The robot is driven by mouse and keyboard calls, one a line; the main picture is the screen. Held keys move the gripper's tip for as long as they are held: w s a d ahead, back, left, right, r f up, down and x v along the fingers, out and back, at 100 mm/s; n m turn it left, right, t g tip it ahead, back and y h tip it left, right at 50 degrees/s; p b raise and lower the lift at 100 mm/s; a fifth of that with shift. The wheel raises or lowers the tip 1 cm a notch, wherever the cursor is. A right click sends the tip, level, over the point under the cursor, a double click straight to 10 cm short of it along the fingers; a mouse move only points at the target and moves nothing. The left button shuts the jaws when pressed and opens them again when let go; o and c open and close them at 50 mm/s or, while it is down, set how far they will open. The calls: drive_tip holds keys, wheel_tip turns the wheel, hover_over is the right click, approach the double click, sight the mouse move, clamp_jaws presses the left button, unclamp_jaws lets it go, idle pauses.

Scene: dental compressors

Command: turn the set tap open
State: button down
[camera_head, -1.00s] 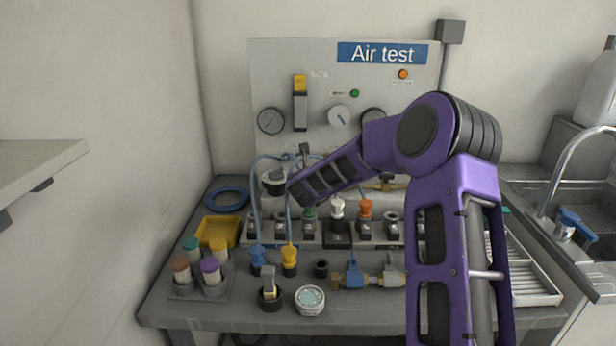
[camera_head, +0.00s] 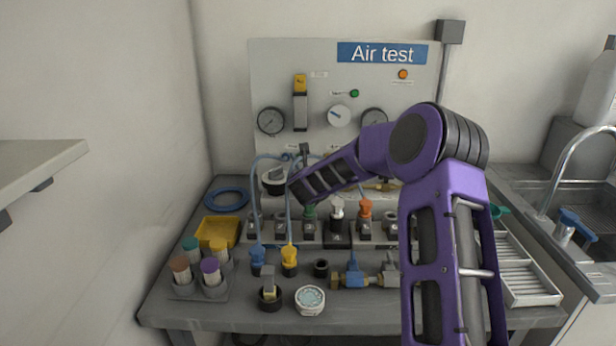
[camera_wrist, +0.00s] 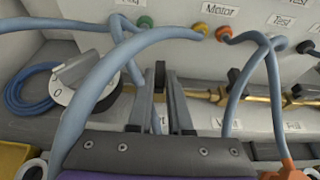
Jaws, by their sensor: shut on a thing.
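The tap between my fingers shows as a dark upright handle (camera_wrist: 160,74) in the wrist view, on a brass pipe line (camera_wrist: 205,96). My gripper (camera_wrist: 160,88) is shut on this handle, one grey finger on each side. The label below is mostly hidden by the fingers, so I cannot read it as "Set". In the head view a dark upright piece (camera_head: 304,149) shows just above the end of my arm; the rest of the tap and my fingers are hard to make out there.
Blue hoses (camera_wrist: 130,60) loop close around my gripper. A white-and-black rotary knob (camera_wrist: 70,90) marked 0 is at left. Another tap with a dark handle (camera_wrist: 233,80) is at right. The panel with gauges (camera_head: 339,116) stands behind; coloured connectors (camera_head: 289,259) crowd the bench in front.

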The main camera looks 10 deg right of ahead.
drive_tip(key=shift+d+y, duration=0.15)
drive_tip(key=shift+y, duration=0.15)
drive_tip(key=n+y, duration=0.1)
drive_tip(key=y, duration=0.1)
drive_tip(key=d+n+y, duration=0.1)
drive_tip(key=n, duration=0.1)
drive_tip(key=shift+n+y, duration=0.3)
drive_tip(key=shift+y, duration=0.1)
drive_tip(key=n+y, duration=0.2)
drive_tip(key=y, duration=0.1)
drive_tip(key=shift+d+n+g, duration=0.3)
drive_tip(key=shift+n+g, duration=0.1)
drive_tip(key=n+y, duration=0.1)
drive_tip(key=n+g+y+p, duration=0.2)
drive_tip(key=shift+w+d+r+n+y, duration=0.2)
drive_tip(key=shift+w+n+y, duration=0.1)
drive_tip(key=shift+y, duration=0.1)
drive_tip(key=shift+w+d+f+n+g+y+p, duration=0.1)
drive_tip(key=shift+w+n+g+y+p, duration=0.05)
drive_tip(key=shift+n+g+y+p, duration=0.55)
drive_tip(key=shift+w+d+f+n+g+y+p, duration=0.1)
drive_tip(key=shift+n+g+y+p, duration=0.4)
drive_tip(key=shift+n+g+p, duration=0.35)
drive_tip(key=shift+n, duration=0.25)
drive_tip(key=c, duration=0.8)
unclamp_jaws()
drive_tip(key=shift+c, duration=0.2)
